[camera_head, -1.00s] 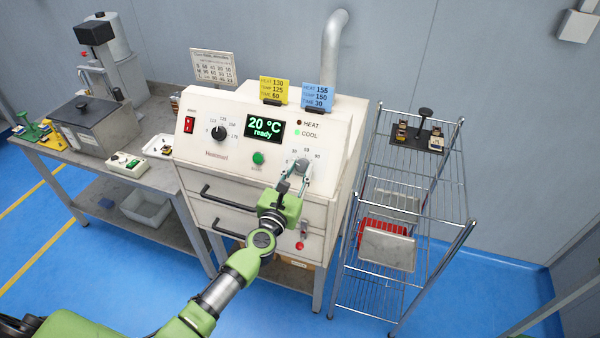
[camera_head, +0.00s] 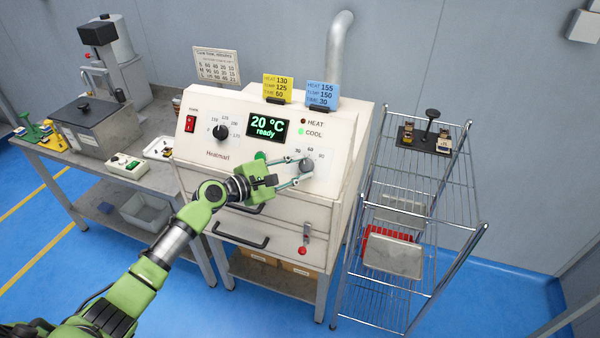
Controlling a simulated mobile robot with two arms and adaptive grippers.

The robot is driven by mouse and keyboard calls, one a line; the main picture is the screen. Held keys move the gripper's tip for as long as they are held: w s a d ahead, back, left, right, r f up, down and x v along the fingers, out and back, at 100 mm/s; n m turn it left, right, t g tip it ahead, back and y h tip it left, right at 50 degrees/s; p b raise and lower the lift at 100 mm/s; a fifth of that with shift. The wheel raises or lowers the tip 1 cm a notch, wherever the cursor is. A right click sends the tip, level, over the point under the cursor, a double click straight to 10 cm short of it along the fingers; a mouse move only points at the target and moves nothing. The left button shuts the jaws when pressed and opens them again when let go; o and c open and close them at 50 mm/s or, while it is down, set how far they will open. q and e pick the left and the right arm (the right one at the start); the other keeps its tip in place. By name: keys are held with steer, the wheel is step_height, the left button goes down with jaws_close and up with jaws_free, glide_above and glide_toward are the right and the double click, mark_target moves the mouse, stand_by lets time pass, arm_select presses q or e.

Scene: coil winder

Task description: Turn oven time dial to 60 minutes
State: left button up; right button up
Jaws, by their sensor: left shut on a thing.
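The oven (camera_head: 215,143) has a white sloped front panel. Its time dial (camera_head: 306,164) is a dark knob at the panel's lower right, with a printed scale around it; the pointer is too small to read. My left gripper (camera_head: 302,167) reaches it from the left, fingers shut on the dial. The temperature dial (camera_head: 220,132) is a black knob further left. The display (camera_head: 269,126) reads "20 °C ready". My right gripper is not in view.
A yellow card (camera_head: 277,88) and a blue card (camera_head: 322,95) stand on the oven top. A wire rack (camera_head: 420,185) stands close on the right. A bench (camera_head: 150,182) stands on the left.

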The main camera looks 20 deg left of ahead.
arm_select(q)
steer(key=shift+w+a+r+m+g+h, duration=0.1)
steer(key=shift+m+g+h, duration=0.2)
steer(key=shift+m+g, duration=1.35)
steer(key=shift+m+t, duration=0.25)
steer(key=shift+m, duration=0.3)
steer(key=o, duration=1.1)
steer(key=shift+a, duration=0.1)
steer(key=v, duration=1.2)
